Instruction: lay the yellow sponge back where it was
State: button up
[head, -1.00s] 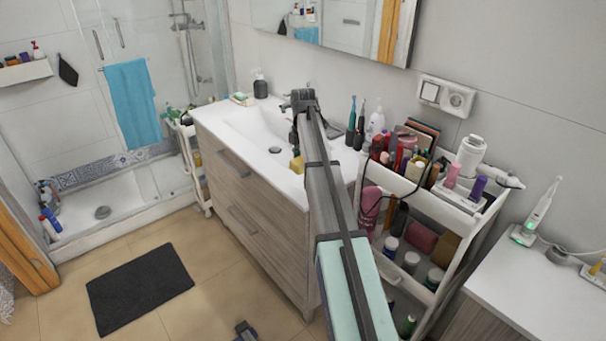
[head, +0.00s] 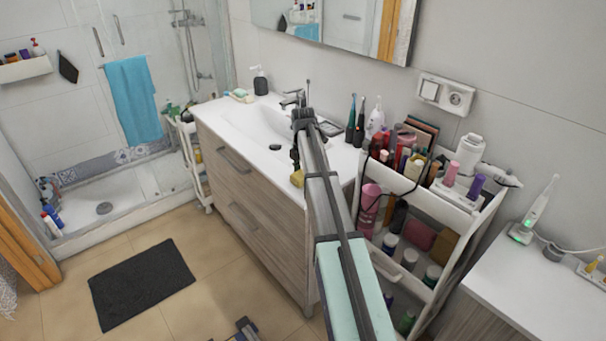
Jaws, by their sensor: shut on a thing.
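The yellow sponge (head: 297,179) shows just left of my forearm, in front of the near front edge of the white washbasin top as seen in the head view. My gripper (head: 296,167) is shut on it from above and points down. The fingers are small and dark, and my arm hides part of them. I cannot tell how high the sponge is or whether it touches the washbasin top (head: 232,122).
A small soap dish (head: 240,96) and a dark soap dispenser (head: 260,82) stand at the back left of the top. A tap (head: 293,98) is behind the basin. A crowded cosmetics cart (head: 440,205) stands to the right. The basin's left side is clear.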

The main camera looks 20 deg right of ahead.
jog(key=o, duration=1)
notch_tip(320, 180, up, 12)
jog(key=shift+r+b, duration=0.1)
jog(key=shift+b, duration=1)
jog(key=shift+s, duration=0.1)
